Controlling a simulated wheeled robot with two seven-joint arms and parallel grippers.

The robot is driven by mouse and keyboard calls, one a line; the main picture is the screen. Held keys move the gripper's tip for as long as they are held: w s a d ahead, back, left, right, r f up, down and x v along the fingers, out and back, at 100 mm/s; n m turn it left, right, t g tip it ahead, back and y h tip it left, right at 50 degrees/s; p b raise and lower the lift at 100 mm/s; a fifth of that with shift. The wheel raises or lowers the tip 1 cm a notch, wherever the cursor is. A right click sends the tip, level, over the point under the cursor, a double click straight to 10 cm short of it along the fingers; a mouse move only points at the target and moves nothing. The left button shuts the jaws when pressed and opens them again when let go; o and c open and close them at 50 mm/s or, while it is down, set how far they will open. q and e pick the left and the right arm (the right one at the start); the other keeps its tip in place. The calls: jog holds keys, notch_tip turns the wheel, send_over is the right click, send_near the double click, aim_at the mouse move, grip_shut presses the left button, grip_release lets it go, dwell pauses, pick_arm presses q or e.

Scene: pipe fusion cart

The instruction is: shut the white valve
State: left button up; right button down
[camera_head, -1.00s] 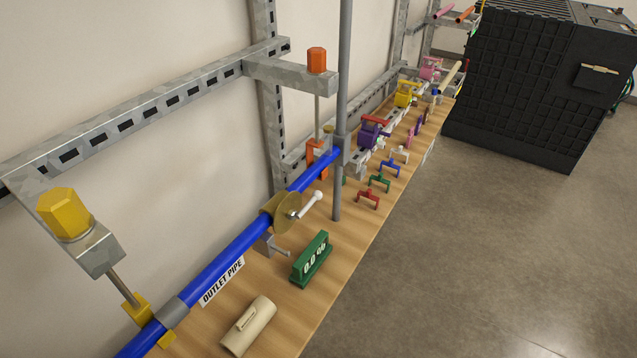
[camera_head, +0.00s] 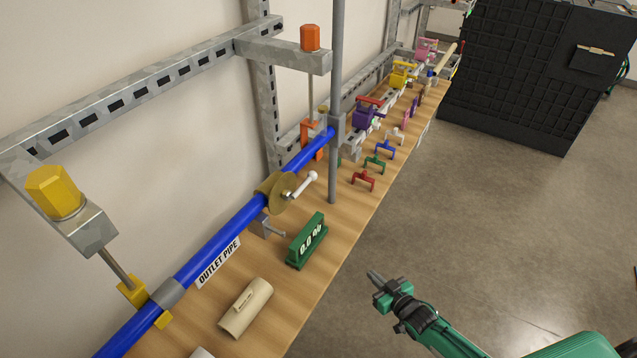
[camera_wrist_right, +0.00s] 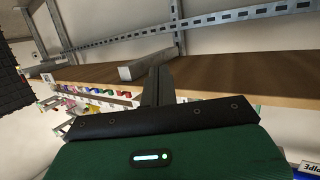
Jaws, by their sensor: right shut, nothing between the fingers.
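The white valve handle (camera_head: 304,185) sticks out to the right from a brass round valve body (camera_head: 277,193) on the blue outlet pipe (camera_head: 226,234). Below it on the bench stands a green display block (camera_head: 307,243) reading 0.0 %. My right gripper (camera_head: 375,278) is over the floor in front of the bench, to the lower right of the valve and apart from it. Its fingers are shut and empty. They also show in the right wrist view (camera_wrist_right: 158,85), pointing towards the bench edge; I cannot make out the white handle there. My left gripper is out of view.
A grey vertical post (camera_head: 336,100) stands just right of the valve. A beige cylinder (camera_head: 245,307) lies on the wooden bench (camera_head: 297,285). Several coloured brackets and clamps stand farther along it. A black cabinet (camera_head: 520,75) is at the back right. The floor between is clear.

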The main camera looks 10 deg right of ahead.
jog(key=w+a+r+n+t+y, duration=0.1)
jog(key=w+a+r+y, duration=0.1)
jog(key=r, duration=0.7)
jog(key=w+a+r+n+t+y, duration=0.1)
jog(key=w+a+r+t+y, duration=0.15)
jog(key=r, duration=0.55)
jog(key=n+y, duration=0.4)
jog(key=y, duration=0.5)
send_near(302, 186)
jog(key=s+d+r, duration=0.1)
jog(key=d+r, duration=0.3)
jog(key=r, duration=0.1)
jog(key=shift+d+g+h+b, duration=0.25)
jog(key=shift+g+b, duration=0.05)
jog(key=shift+g, duration=0.15)
jog(key=p+x, duration=0.4)
jog(key=x, duration=0.7)
jog(key=shift+f+p, duration=0.35)
jog(key=shift+f, duration=2)
